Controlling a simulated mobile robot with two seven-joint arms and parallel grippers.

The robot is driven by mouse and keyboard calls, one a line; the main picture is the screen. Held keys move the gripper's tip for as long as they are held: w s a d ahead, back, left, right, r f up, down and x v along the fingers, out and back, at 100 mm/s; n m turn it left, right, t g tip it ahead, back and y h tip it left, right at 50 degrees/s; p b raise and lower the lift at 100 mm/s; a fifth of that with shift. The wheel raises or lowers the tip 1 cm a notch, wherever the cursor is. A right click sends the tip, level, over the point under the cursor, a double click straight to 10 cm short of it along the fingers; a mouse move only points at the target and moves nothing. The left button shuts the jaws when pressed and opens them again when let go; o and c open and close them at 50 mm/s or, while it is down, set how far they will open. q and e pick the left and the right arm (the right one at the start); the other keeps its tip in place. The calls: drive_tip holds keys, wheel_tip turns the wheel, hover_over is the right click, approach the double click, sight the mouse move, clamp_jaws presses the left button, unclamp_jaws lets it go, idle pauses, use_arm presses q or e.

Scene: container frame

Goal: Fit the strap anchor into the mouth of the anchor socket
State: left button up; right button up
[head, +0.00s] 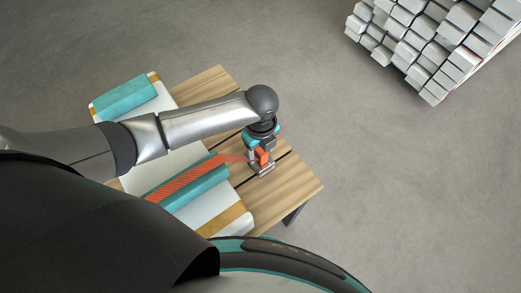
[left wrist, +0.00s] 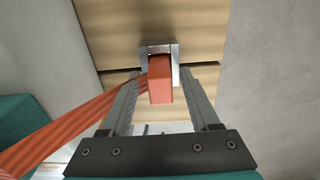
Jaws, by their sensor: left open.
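The strap anchor (left wrist: 160,88) is an orange-red block on the end of an orange strap (left wrist: 85,120). In the left wrist view its far end lies within the metal frame of the anchor socket (left wrist: 174,50); how deep it sits cannot be told. In the head view the anchor (head: 264,158) and the grey socket (head: 263,171) show just under my left gripper (head: 262,154). My left gripper (left wrist: 160,78) is open, with a finger on each side of the anchor and gaps between. My right gripper is not in view.
The socket is on a slatted wooden table (head: 300,188). The strap runs back over a white case with a teal pad (head: 205,187). Another teal pad (head: 125,96) lies at the upper left. A stack of pale blocks (head: 430,40) stands far off at the upper right, with bare floor between.

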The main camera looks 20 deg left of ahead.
use_arm(q)
wheel_tip(320, 180, up, 10)
drive_tip(key=p, duration=0.3)
drive_tip(key=shift+r, duration=0.55)
